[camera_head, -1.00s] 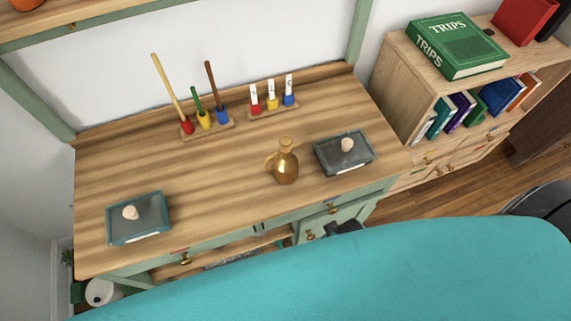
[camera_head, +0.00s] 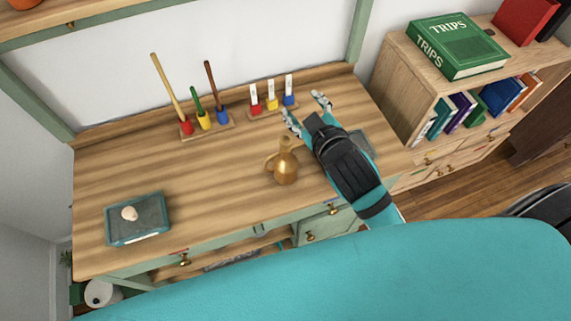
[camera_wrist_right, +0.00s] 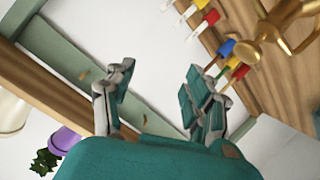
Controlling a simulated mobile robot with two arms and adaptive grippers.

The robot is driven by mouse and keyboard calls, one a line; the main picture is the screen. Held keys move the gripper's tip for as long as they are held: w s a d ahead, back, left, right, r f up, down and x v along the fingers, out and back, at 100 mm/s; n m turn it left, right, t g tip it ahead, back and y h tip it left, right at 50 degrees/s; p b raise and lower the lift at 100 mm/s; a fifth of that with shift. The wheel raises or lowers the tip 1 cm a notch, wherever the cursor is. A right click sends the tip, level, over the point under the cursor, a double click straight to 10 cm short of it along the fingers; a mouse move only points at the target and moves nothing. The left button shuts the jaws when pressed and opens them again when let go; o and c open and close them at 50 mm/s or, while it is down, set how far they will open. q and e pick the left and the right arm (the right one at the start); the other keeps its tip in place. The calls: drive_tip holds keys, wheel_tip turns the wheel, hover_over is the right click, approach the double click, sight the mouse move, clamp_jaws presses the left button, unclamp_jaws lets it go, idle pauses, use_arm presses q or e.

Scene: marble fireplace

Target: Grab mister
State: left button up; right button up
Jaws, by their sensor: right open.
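The mister is a brass-coloured bottle (camera_head: 286,166) with a narrow neck and a side handle, upright on the wooden desk (camera_head: 240,165). It also shows in the right wrist view (camera_wrist_right: 272,28), cut off at the upper right. My right gripper (camera_head: 306,106) is open and empty over the desk, to the right of and beyond the mister, not touching it. In the right wrist view its fingers (camera_wrist_right: 160,90) are spread apart with nothing between them. My left gripper is not in view.
A slate tray (camera_head: 123,235) with a pale lump lies at the desk's left. Another tray (camera_head: 361,146) is mostly hidden behind my right arm. Coloured holders with sticks (camera_head: 205,120) and small bottles (camera_head: 271,100) stand at the back. A bookshelf (camera_head: 405,85) stands right. The desk's middle left is clear.

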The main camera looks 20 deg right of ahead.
drive_tip(key=w+a+r+n+t+y, duration=0.1)
drive_tip(key=a+r+n+t+y, duration=0.4)
drive_tip(key=r, duration=0.5)
drive_tip(key=w+a+r+n+t+y, duration=0.2)
drive_tip(key=a+r+n+y, duration=0.4)
drive_tip(key=r, duration=0.4)
drive_tip(key=s+a+r+n+g+y, duration=0.1)
drive_tip(key=s+a+n+g+y, duration=0.5)
drive_tip(key=n+g, duration=0.6)
drive_tip(key=s+a+r+n+g+y, duration=0.2)
drive_tip(key=s+a+n+g+y, duration=0.45)
drive_tip(key=n, duration=0.85)
drive_tip(key=n+g+h, duration=0.3)
drive_tip(key=n+h, duration=0.8)
drive_tip(key=h, duration=1.3)
hover_over(285, 140)
wheel_tip(285, 140, down, 20)
drive_tip(key=shift+t+y, duration=0.25)
wheel_tip(285, 140, down, 11)
drive_tip(key=p, duration=0.4)
drive_tip(key=shift+f, duration=0.1)
wheel_tip(285, 140, down, 5)
drive_tip(key=p, duration=0.2)
drive_tip(key=shift+s+p, duration=0.1)
drive_tip(key=shift+p, duration=0.25)
drive_tip(key=shift+f, duration=0.2)
clamp_jaws()
